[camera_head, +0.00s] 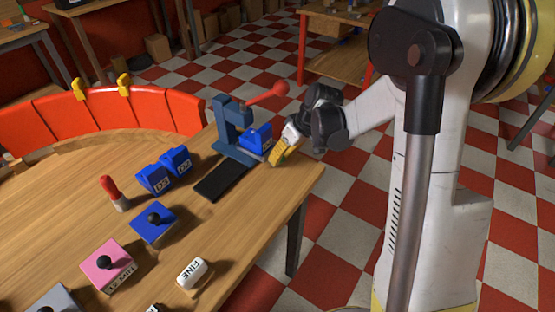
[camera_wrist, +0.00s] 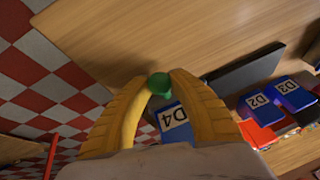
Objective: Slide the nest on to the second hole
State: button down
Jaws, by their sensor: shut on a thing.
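My gripper (camera_head: 281,153) is at the right side of the blue-grey lever press (camera_head: 229,128), near the table edge. In the wrist view its yellow fingers (camera_wrist: 159,84) are shut on a small green knob (camera_wrist: 160,86). A blue block marked D4 (camera_wrist: 174,121) sits just beyond the knob; it also shows at the press in the head view (camera_head: 256,136). The knob looks like part of the press's sliding nest, but its joint to it is hidden. The holes are not visible, so I cannot tell which one the nest is at.
A black flat plate (camera_head: 222,181) lies in front of the press. Blue blocks D2 (camera_wrist: 258,103) and D3 (camera_wrist: 289,93) stand to its left in the head view. A red ball-ended lever (camera_head: 280,89) juts above my gripper. Knobbed boxes, one pink (camera_head: 112,274), stand nearer.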

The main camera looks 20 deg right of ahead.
jog(key=c, duration=1.1)
grip_release()
jog(key=shift+w+d, duration=0.2)
jog(key=shift+d, duration=0.05)
jog(key=shift+c, duration=0.2)
jog(key=v, duration=1.2)
jog(key=shift+s, duration=0.1)
jog(key=s+a+r+m+t+h, duration=0.1)
jog(key=s+a+m+t+h, duration=0.1)
jog(key=s, duration=0.7)
jog(key=s+a+r+m+t+h, duration=0.1)
jog(key=s+a, duration=0.4)
jog(key=s, duration=0.5)
jog(key=shift+r+m+t+h, duration=0.4)
jog(key=shift+r+m+t, duration=0.1)
jog(key=shift+r+m, duration=0.3)
